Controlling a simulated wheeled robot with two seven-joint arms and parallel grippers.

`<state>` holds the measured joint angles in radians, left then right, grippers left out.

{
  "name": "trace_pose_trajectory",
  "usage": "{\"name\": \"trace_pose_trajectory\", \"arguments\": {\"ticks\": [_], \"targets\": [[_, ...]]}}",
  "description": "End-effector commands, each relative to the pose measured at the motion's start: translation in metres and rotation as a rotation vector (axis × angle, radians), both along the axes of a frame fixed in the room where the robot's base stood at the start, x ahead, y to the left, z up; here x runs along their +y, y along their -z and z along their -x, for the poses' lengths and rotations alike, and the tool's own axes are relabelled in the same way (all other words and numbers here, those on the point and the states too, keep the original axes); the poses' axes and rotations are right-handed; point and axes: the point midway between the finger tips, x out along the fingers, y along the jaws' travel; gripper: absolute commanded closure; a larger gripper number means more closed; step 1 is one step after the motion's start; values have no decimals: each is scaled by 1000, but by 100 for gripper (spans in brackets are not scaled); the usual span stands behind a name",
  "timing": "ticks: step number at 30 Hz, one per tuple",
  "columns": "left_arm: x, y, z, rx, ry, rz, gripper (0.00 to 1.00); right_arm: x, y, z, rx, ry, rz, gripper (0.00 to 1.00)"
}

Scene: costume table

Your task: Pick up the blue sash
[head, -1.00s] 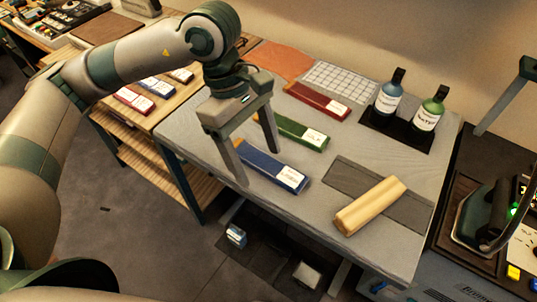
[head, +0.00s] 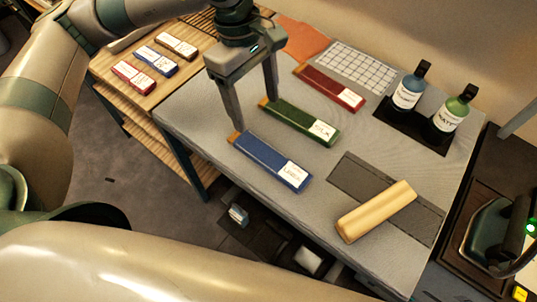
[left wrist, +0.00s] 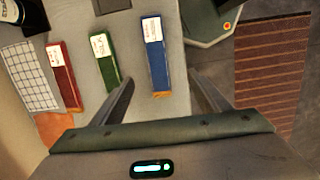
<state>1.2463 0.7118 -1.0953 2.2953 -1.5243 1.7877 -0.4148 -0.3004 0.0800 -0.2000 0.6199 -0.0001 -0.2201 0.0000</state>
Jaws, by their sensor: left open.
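The blue sash (head: 272,161) is a flat, narrow folded strip with a white label at its right end. It lies on the grey table (head: 215,155) near the front edge. My left gripper (head: 256,114) is open and empty, above the table just behind the sash's left end. In the left wrist view the blue sash (left wrist: 155,55) lies ahead, between the lines of the two open fingers (left wrist: 160,88), apart from both. The right gripper is not clearly in view.
A green strip (head: 303,121) and a red strip (head: 330,87) lie behind the blue one. Two bottles (head: 408,90) stand at the back right. A tan roll (head: 376,211) lies on a dark mat at the front right. Small labelled pieces (head: 156,61) lie on the wooden table at left.

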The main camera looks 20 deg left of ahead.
Motion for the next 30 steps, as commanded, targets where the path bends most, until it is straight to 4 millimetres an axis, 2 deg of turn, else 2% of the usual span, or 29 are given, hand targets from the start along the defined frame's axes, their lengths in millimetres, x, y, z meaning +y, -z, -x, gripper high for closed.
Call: {"name": "trace_pose_trajectory", "arguments": {"ticks": [8,21,25,30], "targets": [[-3,20,2,5,-1,-1,31,0,-11,-1,-1,0,0,39],[-14,95,6,5,0,-1,31,1,-42,0,-1,1,-1,39],[-16,111,6,3,-1,0,31,1,-47,0,-1,1,-1,39],[-17,120,6,1,0,0,31,1,-48,0,-1,1,-1,39]]}}
